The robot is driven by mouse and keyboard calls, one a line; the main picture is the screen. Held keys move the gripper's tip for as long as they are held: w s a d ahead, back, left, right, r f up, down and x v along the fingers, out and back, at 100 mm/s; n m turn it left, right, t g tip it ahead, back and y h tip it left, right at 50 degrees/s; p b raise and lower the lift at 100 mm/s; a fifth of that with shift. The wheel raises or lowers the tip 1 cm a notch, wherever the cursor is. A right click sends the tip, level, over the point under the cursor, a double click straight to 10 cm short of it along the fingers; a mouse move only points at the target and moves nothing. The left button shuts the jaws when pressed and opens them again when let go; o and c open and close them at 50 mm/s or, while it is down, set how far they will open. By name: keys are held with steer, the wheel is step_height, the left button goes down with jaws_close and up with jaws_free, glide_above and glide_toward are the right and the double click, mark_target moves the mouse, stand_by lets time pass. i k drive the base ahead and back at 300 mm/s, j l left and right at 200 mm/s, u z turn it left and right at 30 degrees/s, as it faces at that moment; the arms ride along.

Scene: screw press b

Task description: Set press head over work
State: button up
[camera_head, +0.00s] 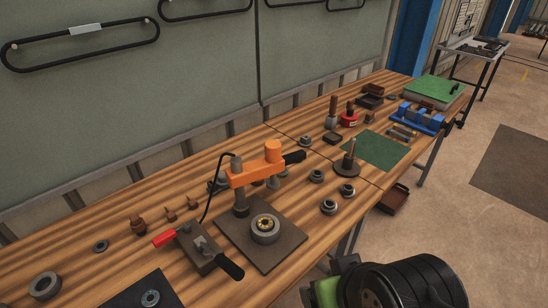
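The screw press stands on the wooden bench, its dark square base plate (290,240) below a grey column (240,203). The orange press arm (245,178) reaches from the column toward the back right, with an orange cylindrical head (273,151) at its end. A black handle (294,157) sticks out beside the head. The work, a grey ring with a brass-coloured centre (265,226), sits on the plate. The head appears swung behind the work, not above it. My gripper is not in view; only a black and green part, likely of my arm, shows at the bottom right.
Left of the plate is a dark block with red and black handles (200,250) and a black cable. Loose rings (329,206) lie right of the press. A spindle on a round base (347,165) stands beside a green mat (378,150). A wall panel (140,110) rises behind.

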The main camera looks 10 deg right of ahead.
mark_target(273, 163)
steer(key=i+l+u, duration=0.1)
steer(key=u, duration=0.35)
steer(key=i+l+u, duration=0.15)
steer(key=u, duration=0.35)
steer(key=i+l, duration=0.05)
steer(key=i, duration=0.05)
